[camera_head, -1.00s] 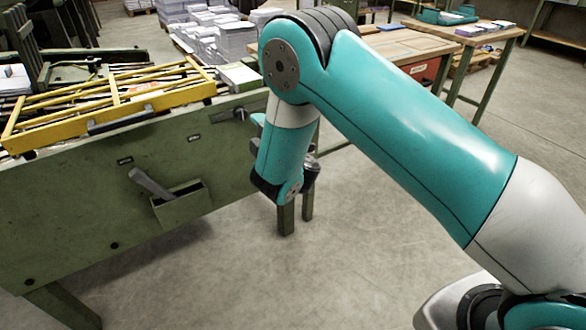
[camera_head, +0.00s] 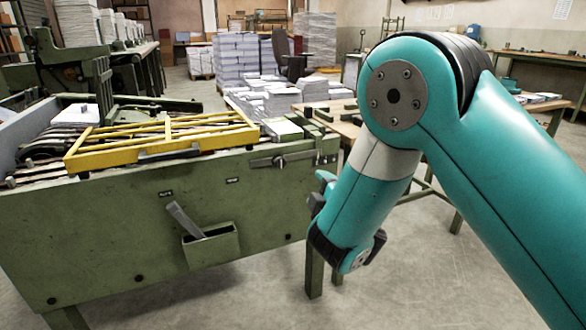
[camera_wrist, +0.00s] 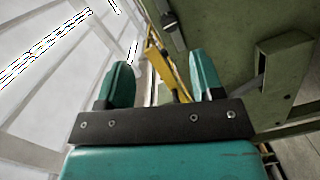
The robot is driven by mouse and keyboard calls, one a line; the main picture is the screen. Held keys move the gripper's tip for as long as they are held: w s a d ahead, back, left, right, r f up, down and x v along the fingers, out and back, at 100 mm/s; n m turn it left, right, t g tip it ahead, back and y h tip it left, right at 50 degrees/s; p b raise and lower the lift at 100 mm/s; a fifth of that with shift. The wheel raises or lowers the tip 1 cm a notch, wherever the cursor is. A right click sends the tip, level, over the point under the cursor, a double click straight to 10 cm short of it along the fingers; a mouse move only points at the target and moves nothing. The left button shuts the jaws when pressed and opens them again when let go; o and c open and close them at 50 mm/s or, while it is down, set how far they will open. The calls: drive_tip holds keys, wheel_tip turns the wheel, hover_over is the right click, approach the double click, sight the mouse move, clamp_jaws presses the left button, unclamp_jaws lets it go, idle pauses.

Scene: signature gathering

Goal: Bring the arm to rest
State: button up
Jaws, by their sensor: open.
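My teal and grey arm (camera_head: 500,150) reaches in from the right in the head view, bent at a large round joint, with its forearm hanging down and slightly left. My gripper (camera_wrist: 162,72) shows in the wrist view with its two teal fingers apart and nothing between them. In the head view only a bit of the gripper shows beside the lower arm; the rest is hidden. It is beside the right end of the green machine (camera_head: 110,230).
A yellow frame (camera_head: 165,142) lies on the machine's top, and a small box with a lever (camera_head: 211,245) juts from its side. A wooden table (camera_head: 345,128) stands behind my arm. Paper stacks (camera_head: 238,60) fill the back. Bare floor shows at the front.

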drive_tip(key=s+d+r+m+g+h, duration=0.3)
drive_tip(key=s+d+m+g+h, duration=0.15)
drive_tip(key=d+m, duration=0.4)
drive_tip(key=s+a+r+m+g+y, duration=0.1)
drive_tip(key=s+a+r+g+y, duration=0.35)
drive_tip(key=s, duration=1.05)
drive_tip(key=s+r+m+g, duration=0.1)
drive_tip(key=s+g, duration=0.7)
drive_tip(key=s, duration=0.7)
wheel_tip(320, 180, up, 31)
drive_tip(key=p, duration=3.1)
